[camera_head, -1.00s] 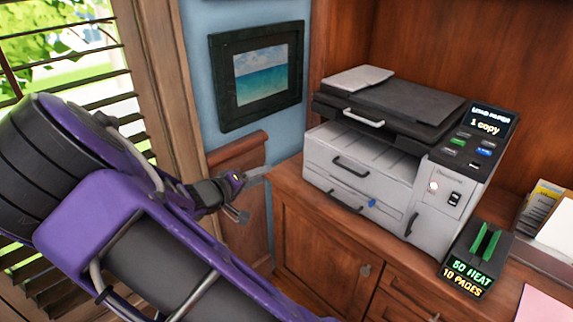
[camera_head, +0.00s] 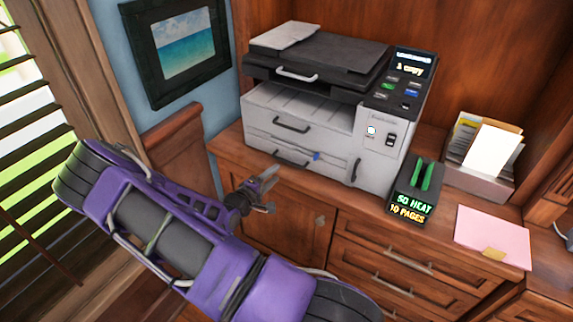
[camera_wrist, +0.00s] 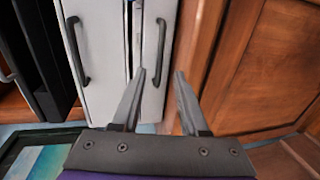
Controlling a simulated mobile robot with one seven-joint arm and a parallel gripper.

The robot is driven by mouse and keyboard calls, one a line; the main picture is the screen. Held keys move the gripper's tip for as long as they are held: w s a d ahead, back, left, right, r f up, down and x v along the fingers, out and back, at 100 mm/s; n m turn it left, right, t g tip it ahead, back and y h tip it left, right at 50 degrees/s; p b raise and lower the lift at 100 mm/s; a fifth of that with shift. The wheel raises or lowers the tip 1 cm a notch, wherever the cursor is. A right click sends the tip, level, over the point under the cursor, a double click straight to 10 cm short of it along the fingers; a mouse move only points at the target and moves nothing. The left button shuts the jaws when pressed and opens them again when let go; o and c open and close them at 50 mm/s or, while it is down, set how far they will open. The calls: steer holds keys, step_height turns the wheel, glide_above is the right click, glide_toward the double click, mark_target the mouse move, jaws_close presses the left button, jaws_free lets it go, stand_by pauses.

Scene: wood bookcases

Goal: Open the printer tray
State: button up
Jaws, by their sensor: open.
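The white and black printer (camera_head: 300,100) stands on the wooden counter. Its front has two stacked white trays: the upper tray with a black handle (camera_head: 291,124) and the lower tray with another black handle (camera_head: 291,158). Both look shut. My gripper (camera_head: 268,188) is open and empty, in front of and below the printer's lower left front. In the wrist view, which is turned sideways, my gripper (camera_wrist: 161,76) has its fingers apart, pointing toward the lower tray handle (camera_wrist: 161,40). The upper tray handle (camera_wrist: 77,50) is left of the fingers there. I see no contact.
A wooden cabinet door (camera_head: 285,222) lies below the counter, close to my gripper. A black device with green slots (camera_head: 418,190) stands right of the printer. A paper holder (camera_head: 482,155) and pink paper (camera_head: 490,238) lie farther right. A framed picture (camera_head: 180,50) hangs at left.

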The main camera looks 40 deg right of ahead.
steer(key=x, duration=0.8)
steer(key=shift+w+d, duration=0.2)
steer(key=shift+d, duration=0.1)
jaws_close()
stand_by(1.0)
